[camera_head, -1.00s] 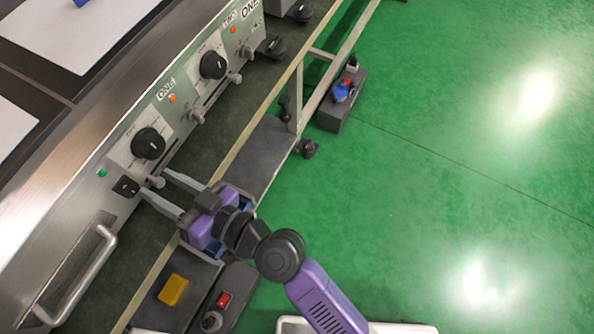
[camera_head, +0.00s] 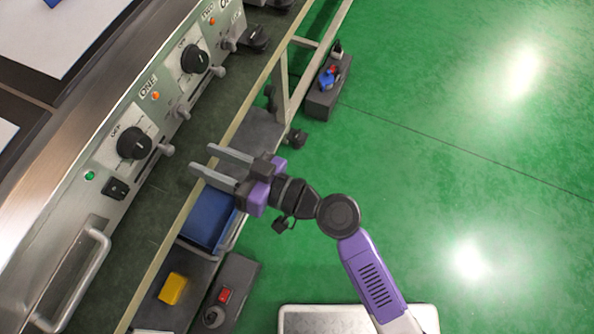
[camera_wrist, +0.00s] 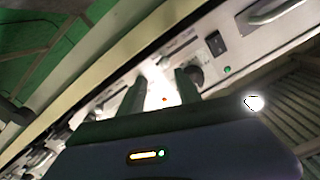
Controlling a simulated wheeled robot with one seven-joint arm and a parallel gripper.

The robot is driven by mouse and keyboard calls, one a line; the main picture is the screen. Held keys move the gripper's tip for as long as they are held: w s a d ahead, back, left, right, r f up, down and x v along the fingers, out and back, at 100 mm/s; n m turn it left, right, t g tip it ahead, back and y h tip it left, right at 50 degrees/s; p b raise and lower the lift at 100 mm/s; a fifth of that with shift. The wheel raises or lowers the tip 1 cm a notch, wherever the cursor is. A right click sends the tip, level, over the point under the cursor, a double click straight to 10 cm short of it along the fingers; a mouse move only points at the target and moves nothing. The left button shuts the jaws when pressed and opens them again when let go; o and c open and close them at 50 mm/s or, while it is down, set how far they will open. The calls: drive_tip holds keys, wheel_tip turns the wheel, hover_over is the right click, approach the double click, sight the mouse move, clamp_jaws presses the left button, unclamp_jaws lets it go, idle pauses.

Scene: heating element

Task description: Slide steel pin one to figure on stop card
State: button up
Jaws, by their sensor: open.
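Steel pin one, a short grey pin with a round head (camera_head: 167,149), sticks out of the control panel marked ONE (camera_head: 147,87), just right of the black knob (camera_head: 134,142). A second grey fitting (camera_head: 183,112) stands farther up the same row. My gripper (camera_head: 201,157) is open and empty, with its two grey fingers pointing at the panel. The fingertips are a little to the right of the pin, apart from it. In the wrist view my fingers (camera_wrist: 160,90) face the panel through bright glare. I cannot make out a stop card or read its figure.
A second panel with a black knob (camera_head: 194,58) lies farther along. A curved handle (camera_head: 78,282) is at lower left. Below are a blue bin (camera_head: 208,218), a yellow block (camera_head: 173,289) and a box with a red switch (camera_head: 225,295).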

drive_tip(key=s+d+m+t+h+p, duration=0.2)
drive_tip(key=d+m+h+p, duration=0.1)
drive_tip(key=d, duration=0.7)
drive_tip(key=s+d+m+t+h+p, duration=0.2)
drive_tip(key=d+h+p, duration=0.3)
drive_tip(key=d, duration=0.5)
drive_tip(key=shift+s+d+m+t+h+p, duration=0.2)
drive_tip(key=shift+d+m+t+h+p, duration=0.2)
drive_tip(key=shift+t+p, duration=0.1)
drive_tip(key=shift+f, duration=0.1)
drive_tip(key=m+g+y+b, duration=0.3)
drive_tip(key=g+y+b, duration=0.2)
drive_tip(key=y+b, duration=0.4)
approach(173, 151)
drive_tip(key=a, duration=0.1)
drive_tip(key=shift+x, duration=4.1)
drive_tip(key=shift+w, duration=0.2)
